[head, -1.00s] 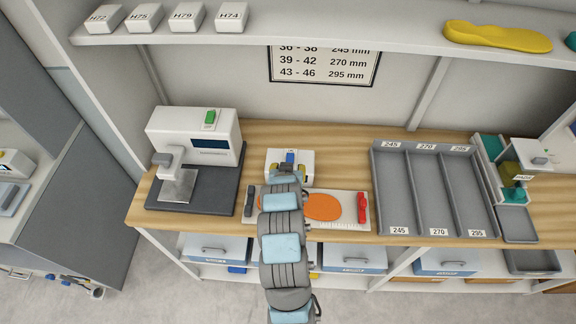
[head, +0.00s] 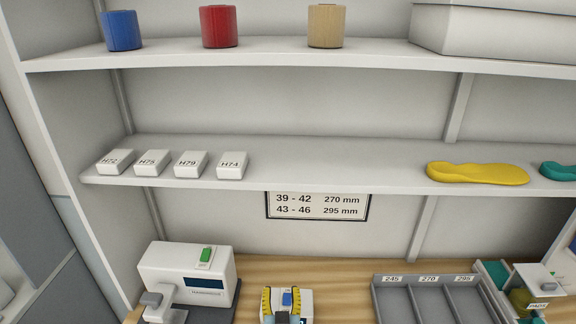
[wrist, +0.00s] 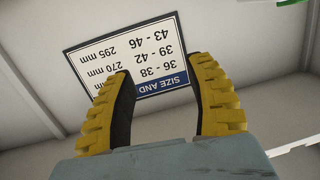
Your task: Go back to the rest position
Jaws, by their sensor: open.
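My gripper (wrist: 163,68) is open in the wrist view, with its two yellow ribbed fingers apart and nothing between them. Beyond the fingers, the size chart (wrist: 135,55) hangs on the wall and appears upside down. In the head view my gripper (head: 284,299) shows at the bottom edge, in front of a small white device (head: 306,297) on the bench. Most of my arm is below the head view.
A white machine (head: 187,275) stands left on the wooden bench (head: 340,272). A grey divided tray (head: 410,297) is at right. The lower shelf (head: 330,172) holds labelled white blocks (head: 191,163) and a yellow insole (head: 478,173). Coloured cylinders (head: 220,27) stand on the upper shelf.

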